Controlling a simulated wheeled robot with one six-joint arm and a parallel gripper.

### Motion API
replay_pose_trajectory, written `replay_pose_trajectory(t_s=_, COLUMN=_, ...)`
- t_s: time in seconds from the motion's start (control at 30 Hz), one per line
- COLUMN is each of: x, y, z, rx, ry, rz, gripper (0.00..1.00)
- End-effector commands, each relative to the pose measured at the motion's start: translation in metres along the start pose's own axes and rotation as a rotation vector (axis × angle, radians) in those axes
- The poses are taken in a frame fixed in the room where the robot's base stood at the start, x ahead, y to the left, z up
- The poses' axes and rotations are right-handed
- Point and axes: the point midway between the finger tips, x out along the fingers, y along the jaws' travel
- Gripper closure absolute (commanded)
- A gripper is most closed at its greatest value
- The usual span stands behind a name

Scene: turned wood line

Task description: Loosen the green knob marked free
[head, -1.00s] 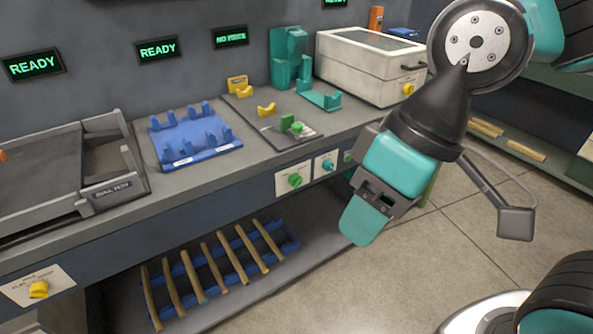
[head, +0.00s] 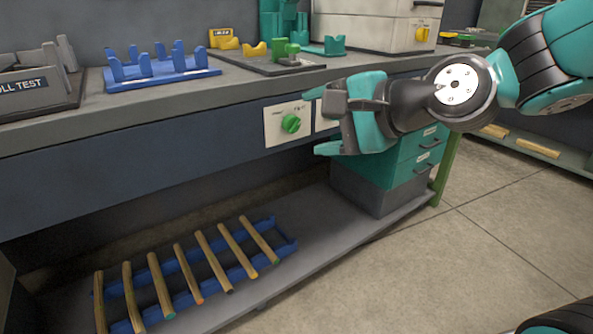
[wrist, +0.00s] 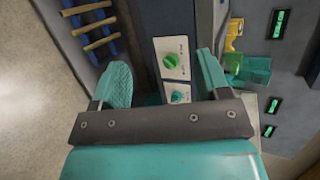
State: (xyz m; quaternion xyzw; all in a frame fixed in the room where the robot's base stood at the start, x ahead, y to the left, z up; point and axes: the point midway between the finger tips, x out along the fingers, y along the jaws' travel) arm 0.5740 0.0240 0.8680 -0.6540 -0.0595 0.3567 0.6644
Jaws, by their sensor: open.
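A green knob (head: 291,123) sits on a pale plate on the dark front panel of the bench. The plate has small lettering that I cannot read surely. The knob also shows in the wrist view (wrist: 171,61), ahead of my fingers and between them. My gripper (head: 320,121) is open and empty, reaching level toward the panel just right of the knob in the head view. Its two teal fingers show apart in the wrist view (wrist: 162,74). No contact with the knob is visible. My gripper hides part of the panel to the right.
A teal knob (wrist: 177,97) on a neighbouring plate is close by. Blue cradles (head: 165,72) and a small green clamp (head: 287,50) stand on the bench. A blue rack (head: 290,243) with several wooden rods lies on the shelf below. Teal drawers (head: 412,158) stand behind my gripper.

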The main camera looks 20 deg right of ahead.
Motion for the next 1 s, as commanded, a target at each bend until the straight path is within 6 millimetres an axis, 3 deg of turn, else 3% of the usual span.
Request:
replay_pose_trajectory(t_s=0.03, x=0.017, y=0.032, z=-0.018, rx=0.088, ry=0.031, rz=-0.055, gripper=0.31)
replay_pose_trajectory(t_s=0.33, x=0.036, y=0.074, z=-0.086, rx=0.542, ry=0.112, rz=-0.388, gripper=0.31)
replay_pose_trajectory(t_s=0.53, x=0.034, y=0.081, z=-0.105, rx=0.671, ry=0.114, rz=-0.495, gripper=0.31)
replay_pose_trajectory(t_s=1.0, x=0.050, y=0.062, z=-0.110, rx=0.689, ry=0.098, rz=-0.499, gripper=0.31)
